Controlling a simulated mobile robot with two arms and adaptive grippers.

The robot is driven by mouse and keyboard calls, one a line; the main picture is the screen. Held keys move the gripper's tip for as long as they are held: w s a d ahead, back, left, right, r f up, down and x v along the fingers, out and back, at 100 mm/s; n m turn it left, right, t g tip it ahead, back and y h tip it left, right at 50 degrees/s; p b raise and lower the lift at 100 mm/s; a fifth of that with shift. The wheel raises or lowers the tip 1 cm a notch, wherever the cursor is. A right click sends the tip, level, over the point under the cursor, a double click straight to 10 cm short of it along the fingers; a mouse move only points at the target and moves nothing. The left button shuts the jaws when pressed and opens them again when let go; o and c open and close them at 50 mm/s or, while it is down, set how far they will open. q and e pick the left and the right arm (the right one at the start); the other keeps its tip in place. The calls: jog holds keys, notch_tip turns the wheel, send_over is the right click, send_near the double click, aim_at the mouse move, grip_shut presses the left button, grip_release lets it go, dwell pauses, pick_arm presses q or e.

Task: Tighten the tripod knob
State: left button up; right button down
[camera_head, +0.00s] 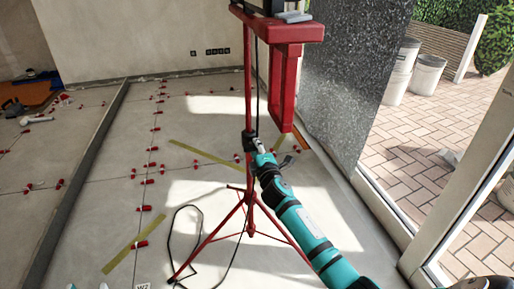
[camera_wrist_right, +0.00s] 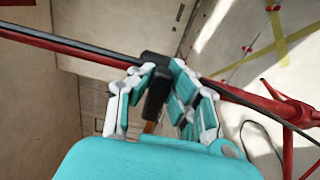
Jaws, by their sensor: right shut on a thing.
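The red tripod (camera_head: 248,85) stands on the tiled floor with its legs spread and a red head piece on top. A black collar (camera_wrist_right: 158,66) sits around its pole, and the dark tripod knob (camera_wrist_right: 156,98) sticks out from it between my fingers. My right gripper (camera_head: 259,150) is at the collar's height on the pole. In the wrist view, the right gripper (camera_wrist_right: 158,92) is shut on the knob, with fingers on both sides. Small teal and white tips at the bottom left edge of the head view may be my left gripper; too little shows to tell its state.
A black cable (camera_head: 176,232) loops on the floor beside the tripod legs. Red levelling clips (camera_head: 147,181) line the tile joints. A dark speckled slab (camera_head: 345,75) stands upright at right, near the open doorway. White buckets (camera_head: 427,75) stand outside.

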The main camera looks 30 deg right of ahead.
jog(key=shift+f+m, duration=0.1)
jog(key=shift+m, duration=0.2)
jog(key=c, duration=1.2)
grip_release()
jog(key=shift+c, duration=0.2)
jog(key=shift+s, duration=0.1)
jog(key=v, duration=1.2)
